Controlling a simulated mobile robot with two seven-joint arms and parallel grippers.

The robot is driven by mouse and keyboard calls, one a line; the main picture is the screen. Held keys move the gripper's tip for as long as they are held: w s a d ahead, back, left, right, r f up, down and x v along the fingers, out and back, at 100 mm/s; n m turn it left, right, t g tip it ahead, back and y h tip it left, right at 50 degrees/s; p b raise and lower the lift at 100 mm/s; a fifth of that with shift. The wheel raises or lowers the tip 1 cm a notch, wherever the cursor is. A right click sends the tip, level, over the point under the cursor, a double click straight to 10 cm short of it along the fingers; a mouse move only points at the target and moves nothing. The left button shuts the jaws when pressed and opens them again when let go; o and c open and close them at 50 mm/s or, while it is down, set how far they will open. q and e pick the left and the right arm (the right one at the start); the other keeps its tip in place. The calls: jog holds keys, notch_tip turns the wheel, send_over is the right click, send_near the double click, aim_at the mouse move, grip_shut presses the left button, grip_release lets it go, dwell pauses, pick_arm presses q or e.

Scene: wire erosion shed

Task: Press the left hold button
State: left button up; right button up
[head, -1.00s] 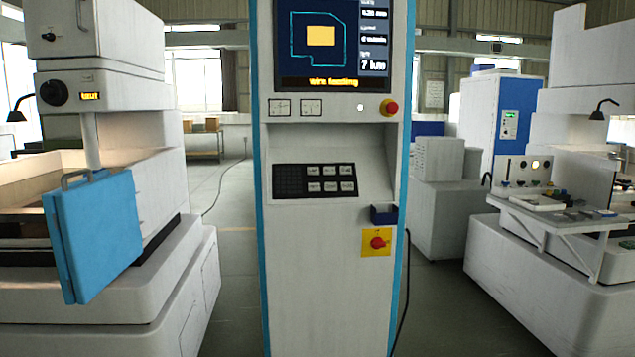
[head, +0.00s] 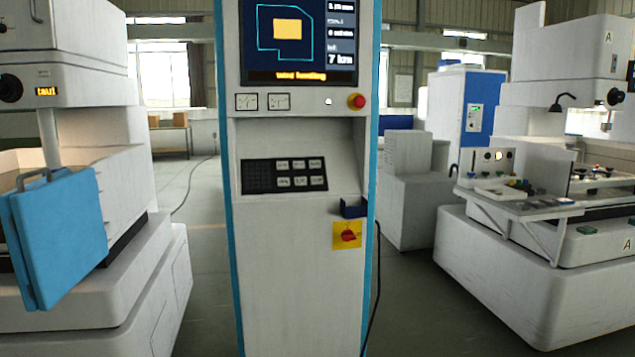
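A tall white control cabinet (head: 290,250) with blue edges stands in the middle. It carries a keypad panel (head: 284,175) with a dark grid at left and several pale keys at right, labels too small to read. Above are a small white round button (head: 328,101), a red mushroom button (head: 356,101) and two small square dials. A red rotary switch on a yellow plate (head: 347,235) sits lower right. At the right machine, a small panel (head: 487,161) holds several round controls. I cannot tell which control is the left hold button. Neither gripper is in view.
The right machine (head: 540,265) has a bracketed shelf (head: 519,208) jutting toward the aisle. A black cable hangs beside the cabinet. Grey floor (head: 405,305) is open between the cabinet and the right machine.

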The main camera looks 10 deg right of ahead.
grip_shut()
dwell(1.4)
